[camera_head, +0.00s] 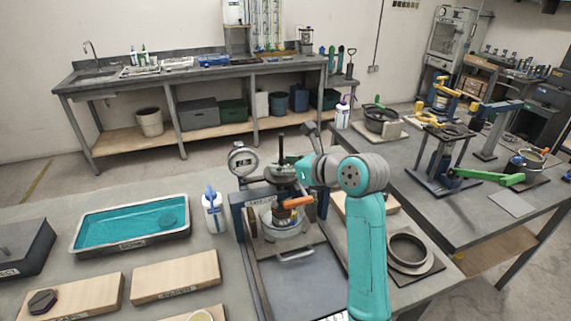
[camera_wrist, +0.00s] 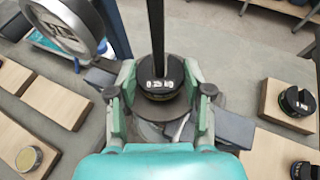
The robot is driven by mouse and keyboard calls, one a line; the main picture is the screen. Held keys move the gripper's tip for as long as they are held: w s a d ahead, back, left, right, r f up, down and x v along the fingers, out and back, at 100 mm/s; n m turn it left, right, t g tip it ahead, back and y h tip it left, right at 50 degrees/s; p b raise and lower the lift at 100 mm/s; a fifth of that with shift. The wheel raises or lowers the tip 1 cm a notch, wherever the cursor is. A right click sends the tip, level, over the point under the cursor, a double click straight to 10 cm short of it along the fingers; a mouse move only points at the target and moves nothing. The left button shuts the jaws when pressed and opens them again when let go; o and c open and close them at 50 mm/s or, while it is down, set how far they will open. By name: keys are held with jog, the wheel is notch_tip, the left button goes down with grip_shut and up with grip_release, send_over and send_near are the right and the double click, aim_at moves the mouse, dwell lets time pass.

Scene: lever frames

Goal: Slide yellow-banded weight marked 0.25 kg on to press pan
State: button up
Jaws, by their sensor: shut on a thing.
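My gripper (camera_wrist: 160,102) is shut on a dark round weight (camera_wrist: 160,84), one finger on each side. The weight's top has a white marking too blurred to read, and a greenish-yellow band shows low on its side. A black upright rod (camera_wrist: 157,38) stands at the weight and appears to pass through or just behind it; I cannot tell which. In the head view my gripper (camera_head: 287,180) is over the press (camera_head: 240,215), beside the rod (camera_head: 281,148). The press pan is largely hidden below my gripper, and whether the weight touches it is unclear.
A round dial gauge (camera_head: 243,160) stands just left of the rod. Another dark banded weight (camera_wrist: 297,101) sits on a wooden board at right. A white bottle (camera_head: 213,212) and a teal-filled tray (camera_head: 135,225) stand left of the press. An orange handle (camera_head: 297,202) projects at the press.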

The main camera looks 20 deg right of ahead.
jog(key=shift+f, duration=0.1)
dwell(0.3)
jog(key=o, duration=1.2)
jog(key=shift+o, duration=0.2)
jog(key=v, duration=0.7)
dwell(0.6)
